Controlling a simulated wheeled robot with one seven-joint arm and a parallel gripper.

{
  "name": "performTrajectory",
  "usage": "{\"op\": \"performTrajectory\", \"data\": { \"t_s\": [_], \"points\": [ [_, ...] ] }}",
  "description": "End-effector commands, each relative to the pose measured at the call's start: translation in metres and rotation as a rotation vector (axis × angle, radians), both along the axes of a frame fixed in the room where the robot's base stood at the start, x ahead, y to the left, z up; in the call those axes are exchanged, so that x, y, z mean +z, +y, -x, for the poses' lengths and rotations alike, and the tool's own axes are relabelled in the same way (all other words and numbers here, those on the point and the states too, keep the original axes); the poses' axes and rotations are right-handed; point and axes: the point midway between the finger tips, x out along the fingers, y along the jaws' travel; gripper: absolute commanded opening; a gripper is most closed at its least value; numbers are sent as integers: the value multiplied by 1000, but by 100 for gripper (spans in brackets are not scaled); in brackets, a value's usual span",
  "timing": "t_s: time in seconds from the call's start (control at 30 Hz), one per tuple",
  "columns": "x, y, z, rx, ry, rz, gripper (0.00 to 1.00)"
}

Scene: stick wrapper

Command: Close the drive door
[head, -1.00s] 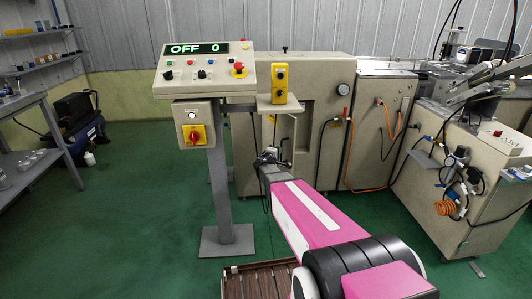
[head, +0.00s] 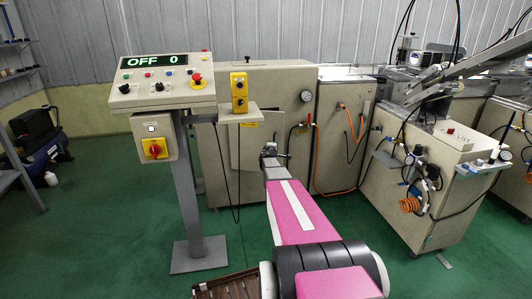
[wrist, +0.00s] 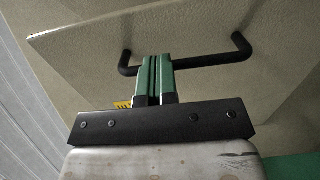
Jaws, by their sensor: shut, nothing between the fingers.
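The drive door (head: 243,148) is a beige panel on the front of the beige machine, partly hidden behind the control stand and hanging cables in the head view. In the wrist view the door (wrist: 90,52) fills much of the picture as a slanted panel with a black bar handle (wrist: 208,61). It appears to stand ajar. My gripper (head: 268,152) is in front of the machine in the head view. In the wrist view its green fingers (wrist: 155,78) are shut and empty, overlapping the left part of the handle; I cannot tell whether they touch it.
A control stand (head: 185,190) with an OFF display panel (head: 160,82) and a yellow button box (head: 239,92) stands left of my arm. A side cabinet (head: 340,135) with orange hoses is at right.

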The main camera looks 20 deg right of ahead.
Motion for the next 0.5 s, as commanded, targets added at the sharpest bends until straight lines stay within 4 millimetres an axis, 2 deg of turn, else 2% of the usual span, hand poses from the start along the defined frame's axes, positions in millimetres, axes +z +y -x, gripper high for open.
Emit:
{"op": "performTrajectory", "data": {
  "t_s": [0.03,0.2,0.5],
  "points": [
    [-2,-13,-16,-2,-1,0,0],
    [-2,-38,-49,-1,-1,-1,0],
    [-1,-63,-92,-1,-1,1,0]
  ]
}}
